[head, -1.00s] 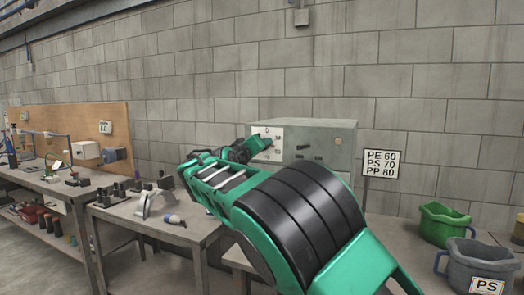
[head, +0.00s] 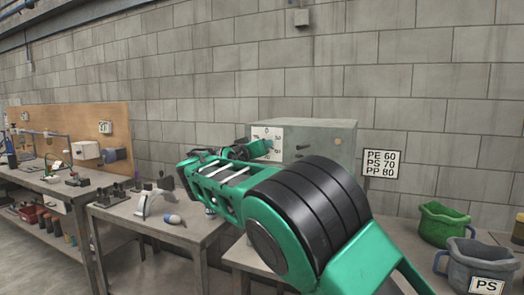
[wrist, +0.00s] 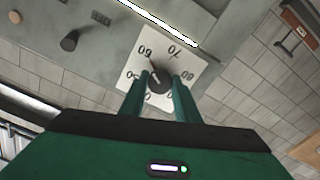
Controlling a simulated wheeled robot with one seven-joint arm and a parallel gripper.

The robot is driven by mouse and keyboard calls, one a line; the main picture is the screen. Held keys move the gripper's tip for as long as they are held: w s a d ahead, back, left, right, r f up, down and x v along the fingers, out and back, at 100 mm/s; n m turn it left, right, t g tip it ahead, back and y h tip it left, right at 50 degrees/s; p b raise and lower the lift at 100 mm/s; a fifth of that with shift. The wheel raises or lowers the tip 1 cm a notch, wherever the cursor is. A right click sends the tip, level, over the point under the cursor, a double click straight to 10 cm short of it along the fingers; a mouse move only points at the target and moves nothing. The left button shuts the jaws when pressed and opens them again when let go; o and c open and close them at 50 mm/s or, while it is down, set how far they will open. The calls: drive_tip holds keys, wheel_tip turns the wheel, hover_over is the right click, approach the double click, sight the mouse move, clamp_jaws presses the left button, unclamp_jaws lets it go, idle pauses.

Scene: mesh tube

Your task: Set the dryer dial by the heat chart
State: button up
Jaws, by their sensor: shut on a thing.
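The dryer (head: 325,135) is a grey metal box on a bench. Its white dial plate (head: 262,131) also shows in the wrist view (wrist: 185,61), with 50, 60, 70 and 80 readable. My gripper (wrist: 160,80) is shut on the black dial knob (wrist: 158,75), one green finger on each side. A thin reddish mark at the knob seems to point near 60. In the head view my gripper (head: 262,147) is small at the plate and covers part of it. The heat chart (head: 382,163) reads PE 60, PS 70, PP 80.
A grey bin (head: 468,262) labelled PS stands at the front right, with a green bin (head: 445,222) behind it. Another black knob (wrist: 70,41) is on the dryer face. A bench with tools (head: 185,235) stands to the left.

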drive_tip(key=shift+f, duration=0.35)
drive_tip(key=o, duration=0.9)
drive_tip(key=shift+o, duration=0.7)
drive_tip(key=shift+r, duration=0.15)
drive_tip(key=v, duration=1)
drive_tip(key=shift+s, duration=0.25)
drive_tip(key=shift+a, duration=0.2)
